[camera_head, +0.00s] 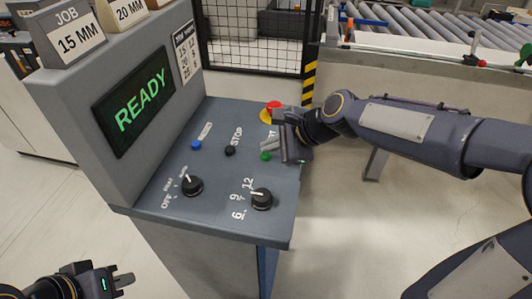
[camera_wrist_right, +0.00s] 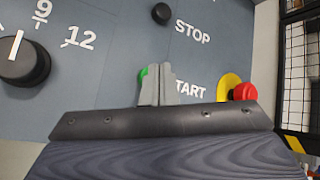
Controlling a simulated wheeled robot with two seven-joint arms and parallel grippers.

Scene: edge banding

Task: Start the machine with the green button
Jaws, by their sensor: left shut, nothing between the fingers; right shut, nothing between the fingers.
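The green button (camera_head: 265,156) sits on the machine's sloped control panel (camera_head: 222,172), near its right edge. My right gripper (camera_head: 267,145) is shut and empty, with its fingertips right at the button. In the right wrist view the closed fingertips (camera_wrist_right: 158,85) overlap the green button (camera_wrist_right: 143,75) and hide part of it; I cannot tell whether they touch it. The START label (camera_wrist_right: 190,89) beside it is partly covered. The machine's screen (camera_head: 139,102) reads READY. My left gripper (camera_head: 123,281) is shut and empty at the lower left, away from the panel.
A red emergency button (camera_head: 273,106) on a yellow base stands just behind my right gripper. A black STOP button (camera_head: 230,150), a blue button (camera_head: 196,145) and two black knobs (camera_head: 192,185) (camera_head: 262,199) share the panel. A mesh fence (camera_head: 250,40) and roller conveyor (camera_head: 420,20) stand behind.

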